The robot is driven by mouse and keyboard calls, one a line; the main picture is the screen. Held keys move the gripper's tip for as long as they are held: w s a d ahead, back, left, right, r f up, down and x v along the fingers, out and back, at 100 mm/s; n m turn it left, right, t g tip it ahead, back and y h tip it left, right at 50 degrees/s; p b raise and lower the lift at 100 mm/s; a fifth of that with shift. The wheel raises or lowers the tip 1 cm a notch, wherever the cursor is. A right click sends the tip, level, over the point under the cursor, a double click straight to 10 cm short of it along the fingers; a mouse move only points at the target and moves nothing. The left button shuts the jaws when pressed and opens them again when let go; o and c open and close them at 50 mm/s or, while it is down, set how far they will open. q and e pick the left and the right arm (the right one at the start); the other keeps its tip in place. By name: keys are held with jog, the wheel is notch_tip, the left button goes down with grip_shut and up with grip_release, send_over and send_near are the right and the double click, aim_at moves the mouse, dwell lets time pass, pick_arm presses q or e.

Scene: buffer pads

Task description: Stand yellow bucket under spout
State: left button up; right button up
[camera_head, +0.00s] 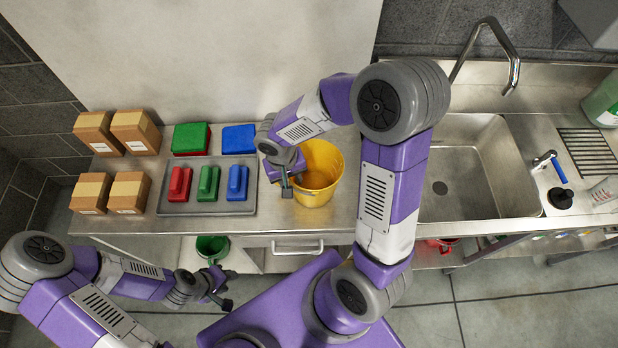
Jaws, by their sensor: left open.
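The yellow bucket (326,165) stands upright on the steel counter, left of the sink. The spout (513,72) is a curved metal tap arching over the back of the sink basin (470,180). My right gripper (288,187) is at the bucket's left rim, its fingers pointing down. I cannot tell whether it is closed on the rim, and the wrist hides part of the bucket's left side. My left gripper (222,293) is open and empty, low in front of the counter and well away from the bucket.
A tray (208,208) with red, green and blue pads lies left of the bucket. Red-green and blue pads (238,139) lie behind it, with several cardboard boxes (130,190) further left. A blue-handled tool (549,165) lies right of the sink. A green bucket (212,247) is below the counter.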

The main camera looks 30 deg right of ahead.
jog(key=shift+c, duration=0.5)
grip_shut()
dwell(0.9)
